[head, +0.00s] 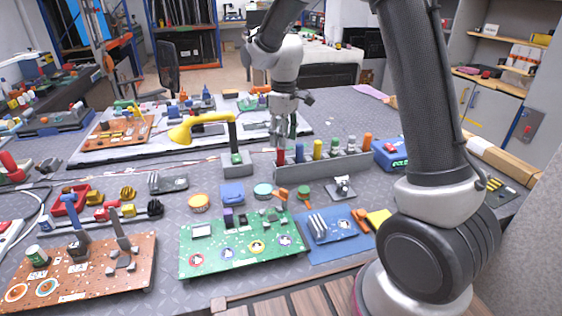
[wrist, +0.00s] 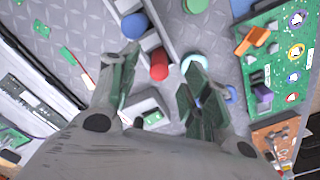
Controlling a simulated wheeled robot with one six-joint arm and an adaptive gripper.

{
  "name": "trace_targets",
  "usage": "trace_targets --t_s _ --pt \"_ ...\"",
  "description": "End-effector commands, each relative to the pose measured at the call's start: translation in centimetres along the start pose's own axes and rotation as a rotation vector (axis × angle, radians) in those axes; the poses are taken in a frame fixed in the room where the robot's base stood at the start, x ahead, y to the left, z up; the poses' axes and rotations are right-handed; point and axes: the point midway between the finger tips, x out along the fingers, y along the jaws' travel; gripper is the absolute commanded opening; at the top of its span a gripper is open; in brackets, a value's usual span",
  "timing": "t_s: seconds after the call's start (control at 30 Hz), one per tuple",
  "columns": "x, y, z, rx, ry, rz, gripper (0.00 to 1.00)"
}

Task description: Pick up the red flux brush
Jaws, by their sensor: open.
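The red flux brush (head: 281,157) stands upright at the left end of a grey rack (head: 325,166) that holds a row of coloured items. In the wrist view the red flux brush (wrist: 159,65) shows from above as a round red top. My gripper (head: 283,135) is above that end of the rack, pointing down. In the wrist view my gripper (wrist: 162,68) is open, with a finger on either side of the red top in the picture. Whether the fingers touch it cannot be told. The brush's lower part is hidden in the rack.
A green circuit board (head: 225,250) lies in front.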

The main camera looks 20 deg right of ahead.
Motion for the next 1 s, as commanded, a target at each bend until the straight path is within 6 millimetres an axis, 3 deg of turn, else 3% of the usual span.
trace_targets --t_s 0.3,0.6,0.87,1.0 --pt "4.6 -0.1 -0.8 0.001 -0.001 -0.001 0.48" --pt "5.1 -0.1 -0.8 0.001 0.0 0.0 0.48" --pt "5.1 -0.1 -0.8 0.002 0.0 0.0 0.01" --pt "5.1 -0.1 -0.8 0.002 0.0 0.0 0.0"
